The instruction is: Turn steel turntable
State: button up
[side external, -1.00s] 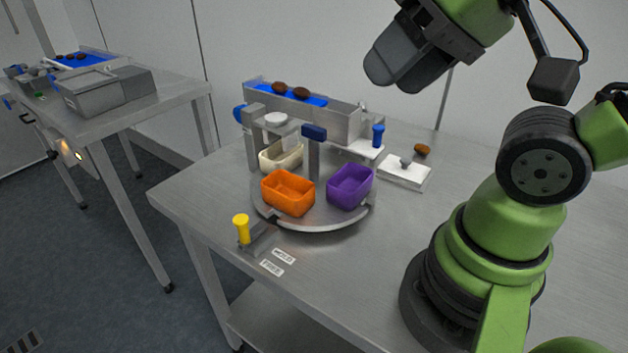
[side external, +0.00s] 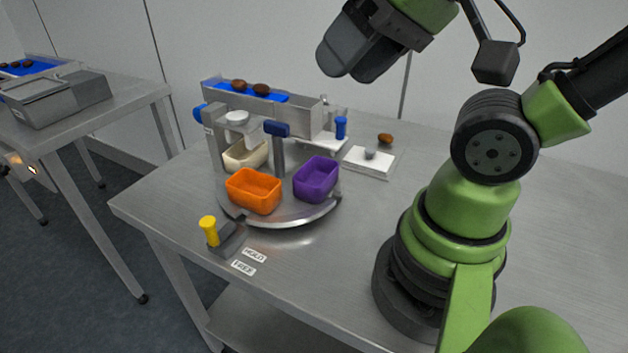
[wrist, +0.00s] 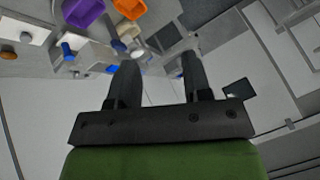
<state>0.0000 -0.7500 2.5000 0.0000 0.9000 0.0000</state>
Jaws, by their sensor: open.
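The round steel turntable (side external: 285,220) lies on the table. It carries an orange tub (side external: 254,191) at front left, a purple tub (side external: 317,179) at right and a cream tub (side external: 246,156) at back left. An upright post with a dark blue top (side external: 277,129) stands among the tubs. My gripper (side external: 350,68) is open and empty, high above the table, up and right of the turntable and apart from it. In the wrist view my gripper (wrist: 160,62) shows two spread fingers. The purple tub (wrist: 84,12) and orange tub (wrist: 130,8) sit at its top edge.
A yellow-knobbed lever (side external: 209,231) stands at front left by HOLD and FREE labels (side external: 249,262). Behind the turntable is a blue-belted conveyor (side external: 215,88) with dark dates. A white plate (side external: 359,162) and a loose date (side external: 385,138) lie right. The table's right side is mostly clear.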

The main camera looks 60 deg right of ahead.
jog(key=shift+w, duration=0.1)
dwell(0.3)
jog(key=n+g+h, duration=0.2)
jog(key=n+g, duration=0.2)
jog(key=g, duration=0.3)
send_over(276, 123)
notch_tip(276, 123, down, 8)
jog(key=shift+f, duration=0.25)
notch_tip(276, 123, down, 9)
jog(key=shift+f, duration=0.1)
grip_shut()
